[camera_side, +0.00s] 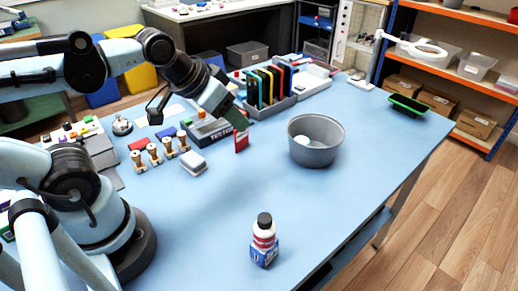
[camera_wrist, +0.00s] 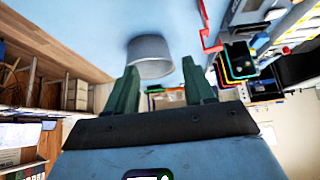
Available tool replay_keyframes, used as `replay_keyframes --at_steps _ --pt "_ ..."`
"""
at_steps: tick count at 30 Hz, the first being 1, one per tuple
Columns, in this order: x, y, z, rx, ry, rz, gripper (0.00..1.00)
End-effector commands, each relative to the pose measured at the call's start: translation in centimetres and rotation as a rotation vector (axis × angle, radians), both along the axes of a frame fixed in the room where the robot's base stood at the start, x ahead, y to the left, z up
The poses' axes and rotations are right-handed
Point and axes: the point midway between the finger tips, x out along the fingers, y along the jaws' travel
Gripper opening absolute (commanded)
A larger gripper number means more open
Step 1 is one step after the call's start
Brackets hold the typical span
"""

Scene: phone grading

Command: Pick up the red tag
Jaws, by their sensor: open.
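The red tag (camera_side: 241,143) stands on the blue table, a little left of the grey round bin. In the side view it is right below the green fingertips of my gripper (camera_side: 238,122); I cannot tell whether they touch it. In the wrist view my gripper (camera_wrist: 160,80) is open, with its two green fingers apart and nothing between them. A thin red shape at the top of that view (camera_wrist: 207,42), right of the fingers, may be the tag; I cannot tell for sure.
The grey bin (camera_side: 316,141) holds a white round item. Behind are a rack of coloured phones (camera_side: 270,88) and a tester box (camera_side: 212,130). A bottle (camera_side: 264,241) stands in front; much table is clear.

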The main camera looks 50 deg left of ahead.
Motion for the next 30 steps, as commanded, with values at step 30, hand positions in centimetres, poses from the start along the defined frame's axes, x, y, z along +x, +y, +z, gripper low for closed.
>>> replay_keyframes --at_steps 30 --pt "5.1 9.4 1.5 -0.335 -0.049 -0.633 0.53"
